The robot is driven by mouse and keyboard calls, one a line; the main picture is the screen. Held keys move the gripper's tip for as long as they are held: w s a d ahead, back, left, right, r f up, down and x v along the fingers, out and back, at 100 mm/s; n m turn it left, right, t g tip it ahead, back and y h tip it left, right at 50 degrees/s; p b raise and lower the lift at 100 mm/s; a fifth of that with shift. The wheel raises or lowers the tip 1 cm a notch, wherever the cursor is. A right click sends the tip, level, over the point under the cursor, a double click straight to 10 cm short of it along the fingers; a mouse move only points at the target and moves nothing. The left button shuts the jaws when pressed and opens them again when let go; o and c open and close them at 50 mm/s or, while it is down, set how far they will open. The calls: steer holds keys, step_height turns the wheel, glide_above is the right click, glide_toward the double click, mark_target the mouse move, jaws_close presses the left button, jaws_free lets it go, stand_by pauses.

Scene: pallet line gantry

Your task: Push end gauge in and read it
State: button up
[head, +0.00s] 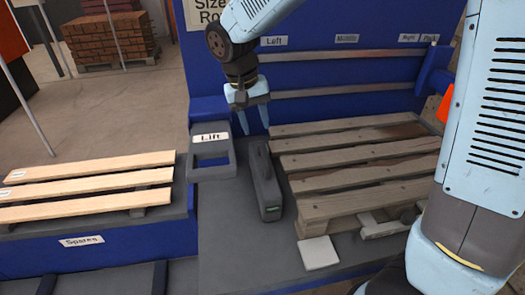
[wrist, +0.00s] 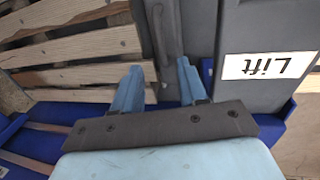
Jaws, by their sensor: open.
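A long dark grey block with a small green window on its near end, which looks like the end gauge (head: 262,185), lies on the grey bench beside the left end of the wooden pallet (head: 345,180). In the wrist view the gauge (wrist: 165,30) runs up from between my fingers. I cannot read its window. My gripper (head: 254,122) is open and empty, fingers pointing down, near the gauge's far end. In the wrist view my gripper (wrist: 160,70) has its two fingers apart, one on each side of the gauge in the picture. I cannot tell the height gap.
A grey block labelled Lift (head: 211,152) stands close left of the gauge. A white square plate (head: 319,253) lies by the pallet's near corner. Pale planks (head: 90,185) rest on the Spares stand at left. A blue back panel (head: 330,65) rises behind.

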mark_target(264, 155)
steer(key=f, duration=0.3)
steer(key=d+f, duration=0.1)
steer(key=f, duration=0.2)
steer(key=d+f, duration=0.1)
steer(key=f, duration=0.3)
steer(key=shift+w, duration=0.25)
steer(key=shift+c, duration=0.4)
jaws_close()
